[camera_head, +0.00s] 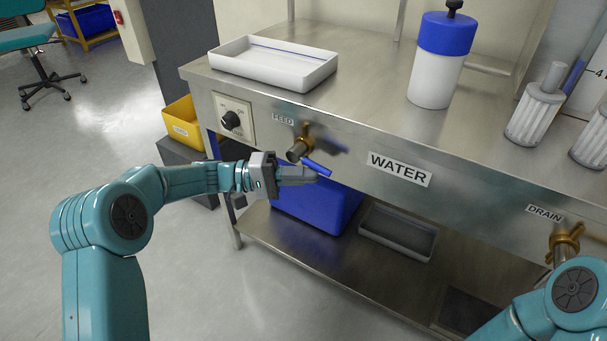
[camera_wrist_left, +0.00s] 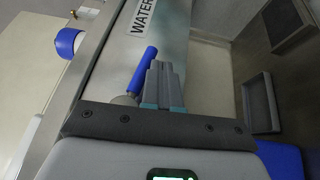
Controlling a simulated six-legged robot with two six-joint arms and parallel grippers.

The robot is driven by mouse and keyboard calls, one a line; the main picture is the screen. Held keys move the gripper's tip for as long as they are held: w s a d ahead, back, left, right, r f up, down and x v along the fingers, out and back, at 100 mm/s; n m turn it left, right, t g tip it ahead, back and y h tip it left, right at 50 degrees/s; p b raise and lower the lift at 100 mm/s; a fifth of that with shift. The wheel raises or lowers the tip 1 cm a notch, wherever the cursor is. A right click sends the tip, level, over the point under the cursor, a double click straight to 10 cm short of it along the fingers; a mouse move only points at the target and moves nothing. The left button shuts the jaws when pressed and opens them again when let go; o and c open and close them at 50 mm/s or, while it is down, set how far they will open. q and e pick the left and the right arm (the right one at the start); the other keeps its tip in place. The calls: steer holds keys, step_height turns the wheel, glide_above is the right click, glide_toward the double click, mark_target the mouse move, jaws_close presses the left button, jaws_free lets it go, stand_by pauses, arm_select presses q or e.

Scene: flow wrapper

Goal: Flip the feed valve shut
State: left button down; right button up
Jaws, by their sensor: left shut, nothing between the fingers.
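The feed valve (camera_head: 298,149) sticks out of the steel front panel under the FEED label. It has a brass body and a blue lever handle (camera_head: 317,167) that points to the right and slightly down. My left gripper (camera_head: 316,175) is shut and empty, with its fingertips just below the blue handle. In the left wrist view the blue handle (camera_wrist_left: 143,70) lies right beside the shut fingers (camera_wrist_left: 162,82); I cannot tell whether they touch. My right arm shows at the lower right, but its gripper is out of view.
A control knob (camera_head: 231,120) is left of the valve. A DRAIN valve (camera_head: 564,243) is at the far right. A white tray (camera_head: 315,78) and a blue-capped bottle (camera_head: 436,87) stand on top. A blue bin (camera_head: 310,207) and a grey tray (camera_head: 398,233) are on the lower shelf.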

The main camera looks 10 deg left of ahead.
arm_select(q)
steer(key=shift+f, duration=0.1)
steer(key=s+a+f, duration=0.2)
steer(key=a+f, duration=0.4)
steer(key=a, duration=0.4)
steer(key=shift+a+f, duration=0.15)
steer(key=shift+a, duration=0.05)
arm_select(e)
steer(key=shift+s+a, duration=0.25)
